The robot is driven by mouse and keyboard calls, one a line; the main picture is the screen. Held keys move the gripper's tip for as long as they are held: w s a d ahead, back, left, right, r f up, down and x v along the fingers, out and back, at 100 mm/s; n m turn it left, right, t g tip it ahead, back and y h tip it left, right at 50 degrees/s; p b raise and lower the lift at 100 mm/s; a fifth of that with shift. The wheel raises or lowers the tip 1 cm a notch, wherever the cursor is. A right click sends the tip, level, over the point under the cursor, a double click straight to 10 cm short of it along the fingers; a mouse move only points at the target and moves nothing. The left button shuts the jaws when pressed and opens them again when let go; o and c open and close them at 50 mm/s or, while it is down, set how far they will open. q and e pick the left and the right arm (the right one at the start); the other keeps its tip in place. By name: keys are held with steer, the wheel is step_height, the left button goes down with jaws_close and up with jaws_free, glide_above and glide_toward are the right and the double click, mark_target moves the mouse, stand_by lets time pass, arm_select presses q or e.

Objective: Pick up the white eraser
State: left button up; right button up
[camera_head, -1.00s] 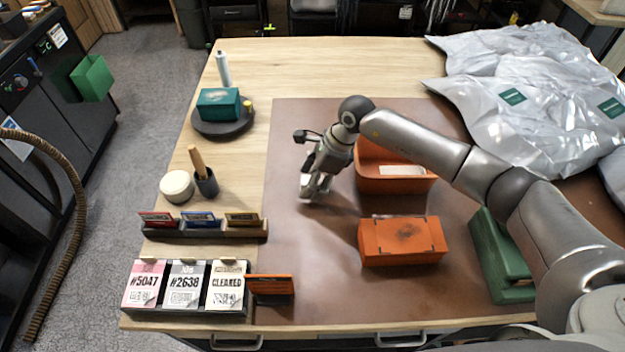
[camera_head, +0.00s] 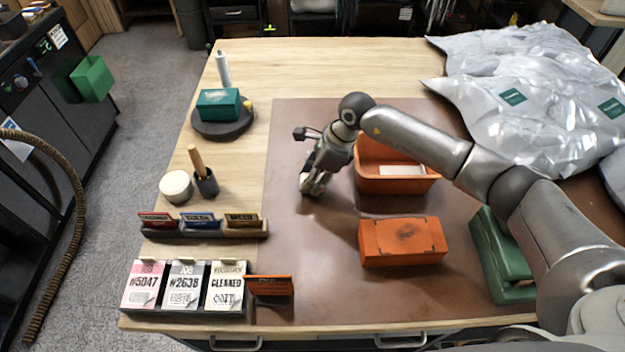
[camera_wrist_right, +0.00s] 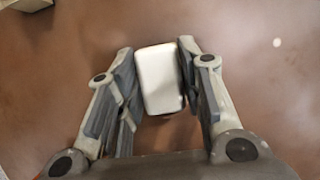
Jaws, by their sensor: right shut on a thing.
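The white eraser (camera_wrist_right: 159,79) is a small rounded white block. In the right wrist view it sits between the two fingers of my right gripper (camera_wrist_right: 158,85), which is shut on it. In the head view my right gripper (camera_head: 312,184) is low over the brown mat (camera_head: 320,270), left of the orange bin. The eraser is mostly hidden by the fingers there. I cannot tell whether it touches the mat. My left gripper is not in view.
An orange bin (camera_head: 395,186) with a white label stands right of the gripper. An orange box (camera_head: 402,241) and a green box (camera_head: 500,258) lie nearer. Card holders (camera_head: 205,231), a brush cup (camera_head: 206,182) and a round turntable (camera_head: 222,127) line the left. Silvery bags (camera_head: 530,90) fill the back right.

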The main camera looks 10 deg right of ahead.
step_height(320, 180, up, 2)
steer(key=shift+r+b, duration=0.15)
steer(key=shift+b, duration=0.2)
steer(key=s+d+r+b, duration=0.1)
steer(key=s+r+b, duration=0.4)
steer(key=s+r, duration=0.5)
steer(key=s, duration=0.4)
steer(key=shift+d, duration=0.1)
steer(key=o, duration=0.4)
steer(key=shift+f, duration=0.1)
steer(key=shift+c, duration=1.4)
